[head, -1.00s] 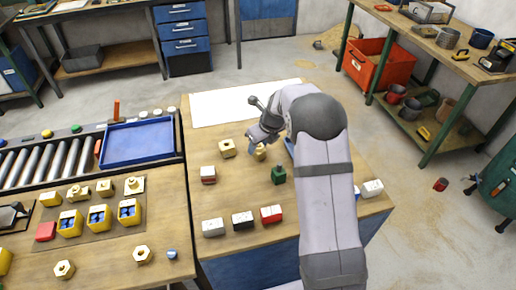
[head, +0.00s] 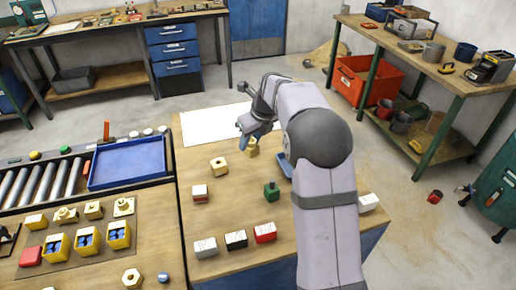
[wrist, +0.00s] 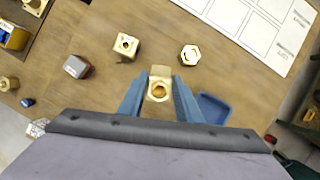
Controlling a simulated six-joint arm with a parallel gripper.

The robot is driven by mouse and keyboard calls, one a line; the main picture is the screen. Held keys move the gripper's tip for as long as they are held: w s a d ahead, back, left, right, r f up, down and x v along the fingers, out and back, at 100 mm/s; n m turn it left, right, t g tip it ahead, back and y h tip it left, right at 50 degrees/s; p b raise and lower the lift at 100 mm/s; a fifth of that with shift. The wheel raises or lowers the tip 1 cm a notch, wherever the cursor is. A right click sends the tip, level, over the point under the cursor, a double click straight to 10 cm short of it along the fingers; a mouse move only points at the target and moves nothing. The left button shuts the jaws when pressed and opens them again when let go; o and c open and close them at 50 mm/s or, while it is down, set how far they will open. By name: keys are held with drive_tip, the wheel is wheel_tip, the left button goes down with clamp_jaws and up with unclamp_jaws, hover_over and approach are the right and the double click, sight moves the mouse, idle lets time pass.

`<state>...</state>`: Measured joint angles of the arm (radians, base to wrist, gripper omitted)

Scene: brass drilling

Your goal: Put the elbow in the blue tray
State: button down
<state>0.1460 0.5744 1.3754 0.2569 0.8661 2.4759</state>
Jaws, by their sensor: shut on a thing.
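My gripper (wrist: 159,92) is shut on a brass elbow (wrist: 159,84), which has a round opening facing the wrist camera. The blue fingers lie on either side of it. In the head view the elbow (head: 252,147) shows under my gripper (head: 250,137), above the right-hand table and seemingly clear of it. A large, empty blue tray (head: 128,163) lies at the left, by the rollers. A smaller blue tray or dish (head: 285,166) is partly hidden behind my arm; it also shows right of the fingers in the wrist view (wrist: 215,108).
A white sheet (head: 215,124) lies at the back. An orange-red upright piece (head: 106,131) stands behind the large tray.

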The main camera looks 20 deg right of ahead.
drive_tip(key=s+d+m+h+p, duration=0.2)
drive_tip(key=d+m+p, duration=0.15)
drive_tip(key=d, duration=1.25)
drive_tip(key=shift+m+t, duration=0.3)
drive_tip(key=shift+m, duration=0.15)
drive_tip(key=shift+a+f+p, duration=0.2)
drive_tip(key=shift+f+p, duration=0.45)
drive_tip(key=shift+f, duration=2.1)
drive_tip(key=shift+f, duration=0.1)
drive_tip(key=shift+f+p, duration=0.5)
drive_tip(key=shift+f, duration=1.25)
drive_tip(key=shift+f, duration=0.15)
drive_tip(key=c, duration=1.3)
unclamp_jaws()
drive_tip(key=shift+s+f, duration=0.1)
